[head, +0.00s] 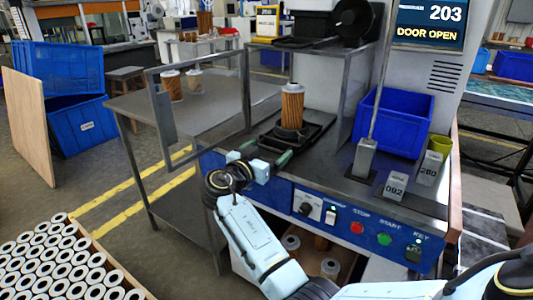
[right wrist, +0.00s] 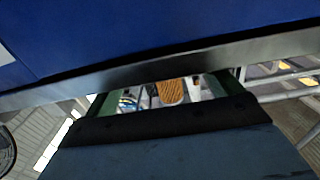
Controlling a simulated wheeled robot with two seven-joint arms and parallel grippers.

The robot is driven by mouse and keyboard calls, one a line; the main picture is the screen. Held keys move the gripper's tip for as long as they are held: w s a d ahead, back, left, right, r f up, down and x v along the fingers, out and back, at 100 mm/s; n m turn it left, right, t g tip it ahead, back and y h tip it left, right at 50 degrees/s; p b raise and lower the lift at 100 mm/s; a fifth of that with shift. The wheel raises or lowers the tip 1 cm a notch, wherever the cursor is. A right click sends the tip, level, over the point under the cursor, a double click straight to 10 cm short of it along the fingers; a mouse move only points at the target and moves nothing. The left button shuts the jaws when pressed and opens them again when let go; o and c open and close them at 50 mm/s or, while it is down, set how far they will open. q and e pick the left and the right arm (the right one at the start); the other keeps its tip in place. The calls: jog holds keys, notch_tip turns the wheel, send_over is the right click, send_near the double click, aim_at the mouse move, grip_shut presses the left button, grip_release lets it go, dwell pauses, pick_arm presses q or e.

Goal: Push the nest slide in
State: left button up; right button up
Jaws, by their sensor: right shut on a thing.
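The nest slide (head: 318,127) is a black tray on the metal bench of the blue-fronted machine, in the head view. An orange pleated filter cartridge (head: 292,104) stands upright on it in a dark round seat. My right gripper (head: 271,149) is at the slide's near end, its green fingers one on each side, shut on the slide. The exact contact is hard to see. In the right wrist view, the green fingers are apart and the orange cartridge (right wrist: 171,91) shows between them. My left gripper is not in view.
A framed door (head: 158,112) stands swung open left of the slide. The display (head: 430,24) reads "203" and "DOOR OPEN". A blue bin (head: 393,120), a post and small blocks marked 092 (head: 395,187) and 280 stand to the right. Buttons line the front panel.

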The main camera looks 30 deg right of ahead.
jog(key=o, duration=1.1)
jog(key=shift+w+a, duration=0.15)
jog(key=shift+s+a, duration=0.2)
jog(key=shift+a, duration=0.15)
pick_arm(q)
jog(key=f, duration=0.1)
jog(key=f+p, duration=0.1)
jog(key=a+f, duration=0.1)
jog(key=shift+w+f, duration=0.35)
pick_arm(e)
jog(key=v, duration=1.2)
jog(key=shift+s+a, duration=0.2)
jog(key=shift+a, duration=0.1)
